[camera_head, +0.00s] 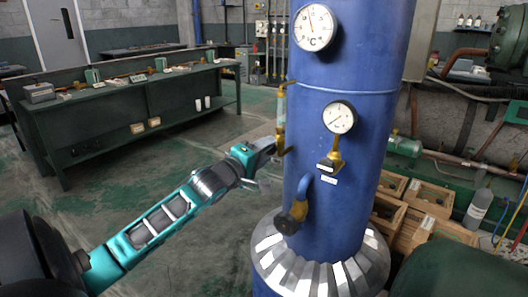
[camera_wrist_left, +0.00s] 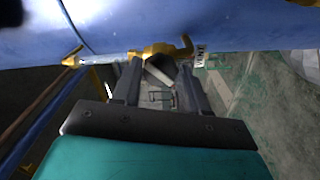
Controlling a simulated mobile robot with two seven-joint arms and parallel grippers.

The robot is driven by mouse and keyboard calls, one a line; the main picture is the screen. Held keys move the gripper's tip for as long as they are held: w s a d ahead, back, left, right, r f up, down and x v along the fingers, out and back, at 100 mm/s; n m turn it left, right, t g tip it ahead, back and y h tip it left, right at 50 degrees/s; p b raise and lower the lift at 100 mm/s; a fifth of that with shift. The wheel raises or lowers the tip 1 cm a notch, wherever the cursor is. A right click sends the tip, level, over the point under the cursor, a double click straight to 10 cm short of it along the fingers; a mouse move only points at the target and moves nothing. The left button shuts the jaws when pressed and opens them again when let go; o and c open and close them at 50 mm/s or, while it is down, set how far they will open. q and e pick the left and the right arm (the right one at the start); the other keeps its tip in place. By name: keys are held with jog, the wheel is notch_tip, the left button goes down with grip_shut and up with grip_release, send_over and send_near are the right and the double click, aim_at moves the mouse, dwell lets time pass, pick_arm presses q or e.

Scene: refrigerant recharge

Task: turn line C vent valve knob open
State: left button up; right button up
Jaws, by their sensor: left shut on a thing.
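A large blue tank (camera_head: 345,180) stands upright right of centre in the head view. A sight tube (camera_head: 281,110) with brass fittings runs up its left side. My left gripper (camera_head: 272,148) reaches in from the left to the lower brass fitting (camera_head: 281,140). In the left wrist view, the gripper (camera_wrist_left: 160,78) has its two fingers on either side of a small grey knob (camera_wrist_left: 158,70), below the brass valve body (camera_wrist_left: 155,50). It is shut on this knob, which the fingers partly hide. A small white label (camera_wrist_left: 199,57) sits beside the valve; I cannot read it surely. My right gripper is out of view.
Two round gauges, an upper one (camera_head: 314,27) and a lower one (camera_head: 339,117), sit on the tank front. A brass and dark valve (camera_head: 291,216) juts out low on the tank. A green workbench (camera_head: 120,115) stands at the left. Wooden crates (camera_head: 425,197) lie at the right.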

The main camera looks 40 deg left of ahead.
pick_arm(q)
jog(key=n, duration=0.4)
dwell(0.3)
jog(key=n, duration=0.4)
jog(key=shift+d, duration=0.1)
jog(key=o, duration=1)
jog(key=shift+o, duration=0.2)
jog(key=shift+s, duration=0.1)
jog(key=s, duration=0.6)
jog(key=shift+s+d, duration=0.3)
jog(key=shift+s, duration=0.1)
